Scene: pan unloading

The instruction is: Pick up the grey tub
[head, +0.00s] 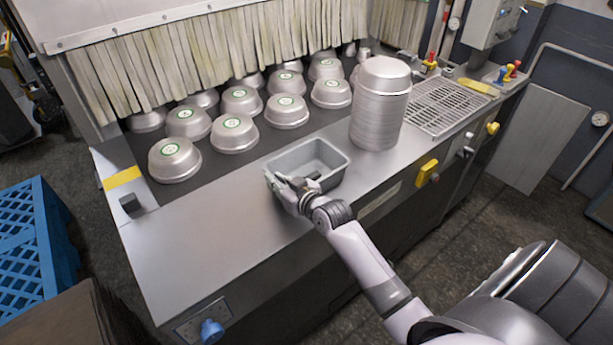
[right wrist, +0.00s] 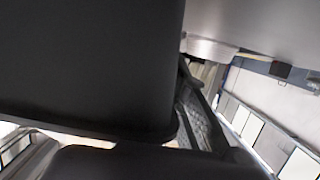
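The grey tub (head: 336,171) is an open, empty-looking rectangular container on the metal counter's front ledge, below the rows of pans. My right gripper (head: 283,183) is at the tub's near left corner, over or against its rim. In the right wrist view, a large dark surface, seemingly the tub (right wrist: 90,60), fills the upper left, very close to the camera. A dark textured finger shows beside it. I cannot tell whether the fingers are closed on the tub's wall. My left gripper is not in view.
A tall stack of metal pans (head: 378,110) stands just right of the tub. Several upturned pans with green-ringed labels (head: 234,133) sit behind it under a strip curtain (head: 200,50). The counter (head: 200,235) is clear to the left. A blue crate (head: 30,245) stands at far left.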

